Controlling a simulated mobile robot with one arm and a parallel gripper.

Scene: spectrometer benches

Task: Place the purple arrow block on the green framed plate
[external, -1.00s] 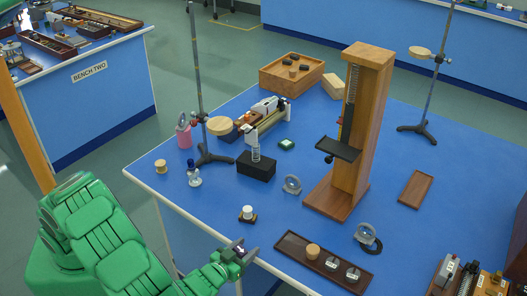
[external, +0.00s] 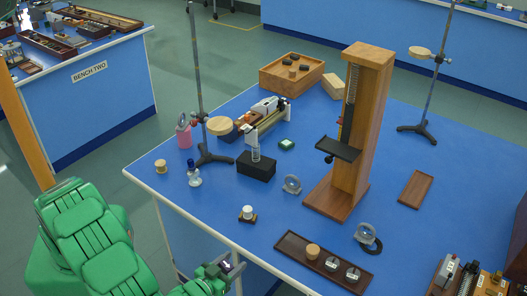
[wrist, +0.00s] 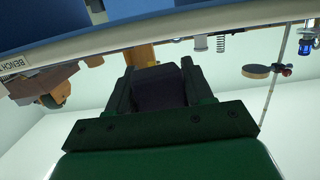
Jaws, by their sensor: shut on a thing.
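My gripper (external: 224,267), at the end of the green arm, is low at the front edge of the bench, at the bottom of the external view. It is shut on the purple arrow block (external: 227,265), a small dark block with a pale mark. In the wrist view the block (wrist: 158,88) shows dark between the two fingers of my gripper (wrist: 158,84).
A stand (external: 199,90), a wooden column (external: 365,120) and a brown tray (external: 290,248) are nearby.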

